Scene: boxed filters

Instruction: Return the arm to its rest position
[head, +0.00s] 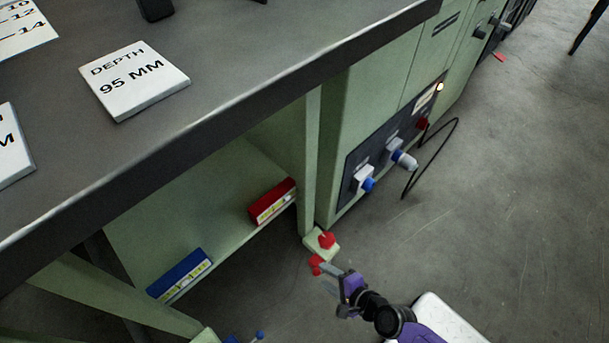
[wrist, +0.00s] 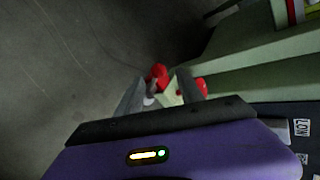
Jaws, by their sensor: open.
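My gripper (head: 327,276) is at the end of my purple and black arm, low in the head view beside the green workbench. Its two grey fingers are apart, and I see nothing held between them. In the wrist view my gripper (wrist: 162,92) points at the bench's pale green foot (wrist: 171,96). One red knob (wrist: 158,73) shows between the fingertips and another red knob (wrist: 201,86) shows by the right finger. In the head view a red knob (head: 326,240) sits on the foot, and a second (head: 316,264) is close to the fingertips; contact cannot be told.
The dark bench top (head: 215,75) overhangs a shelf with a red box (head: 272,203) and a blue box (head: 180,275). A control panel (head: 385,158) with protruding plugs and a looping black cable (head: 432,145) is nearby. Grey floor (head: 510,200) is open at right.

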